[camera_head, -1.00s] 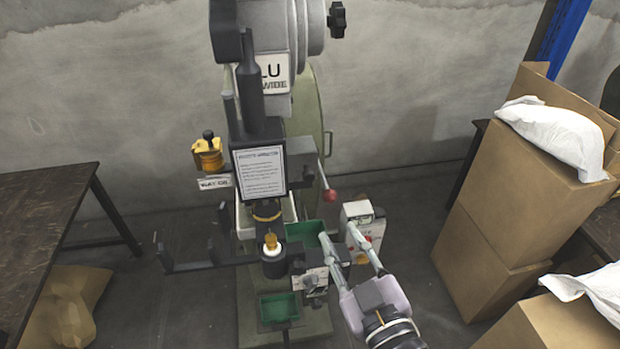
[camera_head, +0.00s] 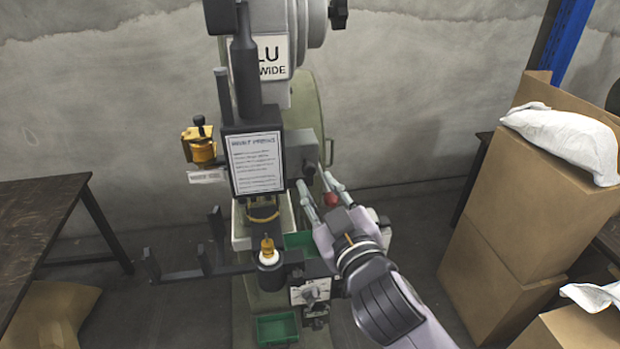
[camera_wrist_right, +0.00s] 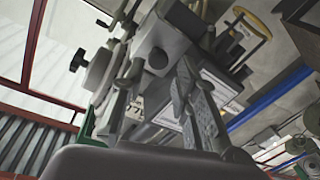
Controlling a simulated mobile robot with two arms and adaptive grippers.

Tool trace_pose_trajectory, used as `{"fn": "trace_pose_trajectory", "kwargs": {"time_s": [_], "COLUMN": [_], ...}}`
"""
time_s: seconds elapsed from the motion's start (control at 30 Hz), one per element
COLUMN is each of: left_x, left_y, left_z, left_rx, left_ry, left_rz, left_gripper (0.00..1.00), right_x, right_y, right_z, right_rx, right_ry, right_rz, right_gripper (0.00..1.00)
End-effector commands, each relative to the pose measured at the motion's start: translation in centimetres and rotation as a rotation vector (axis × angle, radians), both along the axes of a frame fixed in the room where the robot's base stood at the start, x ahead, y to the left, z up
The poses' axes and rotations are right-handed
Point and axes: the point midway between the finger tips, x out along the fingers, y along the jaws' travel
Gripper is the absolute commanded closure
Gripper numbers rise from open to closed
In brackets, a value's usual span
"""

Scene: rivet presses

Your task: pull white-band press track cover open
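The press (camera_head: 262,90) stands ahead with a white label reading "LU WIDE". A dark box-shaped part (camera_head: 298,143) juts from its right side, with a small round knob (camera_head: 306,168) below. I cannot tell for certain which part is the track cover. A white ring (camera_head: 268,258) shows around the lower post. My right gripper (camera_head: 312,178) is open and empty, its fingertips beside the knob. In the right wrist view, a grey block with a round boss (camera_wrist_right: 157,58) lies beyond and between the spread fingers (camera_wrist_right: 160,70). My left gripper is out of view.
A red lever ball (camera_head: 331,199) is close by my right finger. A yellow oiler (camera_head: 200,147) is on the press's left, and green bins (camera_head: 277,329) sit low. Cardboard boxes (camera_head: 530,200) stand right; a dark table (camera_head: 40,215) stands left.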

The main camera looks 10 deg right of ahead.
Motion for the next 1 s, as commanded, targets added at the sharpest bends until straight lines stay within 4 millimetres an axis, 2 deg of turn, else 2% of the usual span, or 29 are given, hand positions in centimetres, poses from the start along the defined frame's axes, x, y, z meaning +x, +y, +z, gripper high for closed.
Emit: {"fn": "trace_pose_trajectory", "kwargs": {"time_s": [0.1,0.33,0.7,1.0], "left_x": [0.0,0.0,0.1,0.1], "left_y": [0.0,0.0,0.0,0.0], "left_z": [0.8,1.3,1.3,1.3], "left_rx": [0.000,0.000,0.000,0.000], "left_ry": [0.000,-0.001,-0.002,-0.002], "left_rz": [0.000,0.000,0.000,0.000], "left_gripper": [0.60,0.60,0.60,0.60], "right_x": [2.4,4.9,5.4,5.4], "right_y": [0.4,0.9,1.0,1.0], "right_z": [0.3,0.2,0.1,0.1], "right_rx": [-0.001,0.000,0.001,0.001], "right_ry": [0.000,-0.001,0.000,0.000], "right_rz": [0.000,0.000,0.001,0.001], "right_gripper": [0.72,0.72,0.72,0.92]}}
